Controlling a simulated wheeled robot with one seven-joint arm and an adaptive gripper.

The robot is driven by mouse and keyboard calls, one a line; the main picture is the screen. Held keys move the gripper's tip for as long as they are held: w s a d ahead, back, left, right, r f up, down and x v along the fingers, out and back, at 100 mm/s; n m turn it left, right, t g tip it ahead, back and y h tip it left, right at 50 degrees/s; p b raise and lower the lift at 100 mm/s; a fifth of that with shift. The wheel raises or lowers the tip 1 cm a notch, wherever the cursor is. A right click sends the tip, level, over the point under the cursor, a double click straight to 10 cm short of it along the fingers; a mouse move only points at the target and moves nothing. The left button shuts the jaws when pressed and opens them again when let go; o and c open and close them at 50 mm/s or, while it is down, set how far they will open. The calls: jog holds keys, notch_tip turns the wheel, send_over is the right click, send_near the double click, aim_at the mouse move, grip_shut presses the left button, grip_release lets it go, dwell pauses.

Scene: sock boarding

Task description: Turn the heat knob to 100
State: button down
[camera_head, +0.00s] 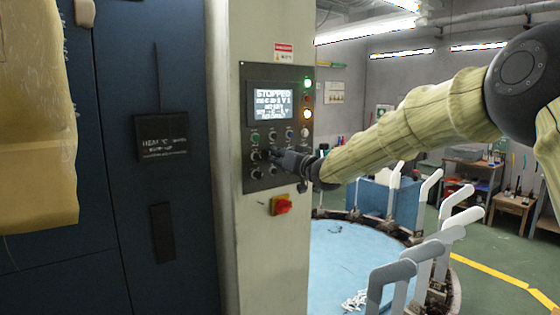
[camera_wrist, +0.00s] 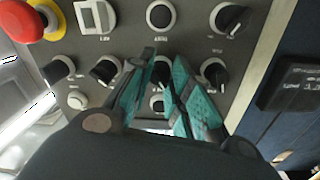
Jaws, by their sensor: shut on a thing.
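The control panel (camera_head: 278,182) is on the cream column and carries several black knobs and a screen (camera_head: 273,102) that reads STOPPED. My gripper (camera_head: 268,155) reaches the panel from the right, at the knob rows below the screen. In the wrist view, its teal fingers (camera_wrist: 164,62) are closed around a dark knob (camera_wrist: 161,74), which is mostly hidden between them. Other knobs stand to the left (camera_wrist: 106,69) and right (camera_wrist: 215,72). The knob labels and scale marks are too small or blurred to read, so I cannot tell the setting.
A red switch on a yellow base (camera_head: 282,205) sits below the panel. A dark blue cabinet (camera_head: 185,220) with a black placard (camera_head: 162,137) stands at the left. Several pale sock forms (camera_head: 430,250) ring the light blue table (camera_head: 335,260) at the lower right.

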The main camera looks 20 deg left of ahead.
jog(key=n+b, duration=0.4)
jog(key=n, duration=0.2)
jog(key=shift+f, duration=0.2)
jog(key=shift+n, duration=0.3)
jog(key=c, duration=1.3)
grip_release()
jog(key=shift+r, duration=0.1)
jog(key=v, duration=1.2)
jog(key=shift+w+d+f, duration=0.1)
jog(key=shift+w+f, duration=0.05)
jog(key=shift+f, duration=0.15)
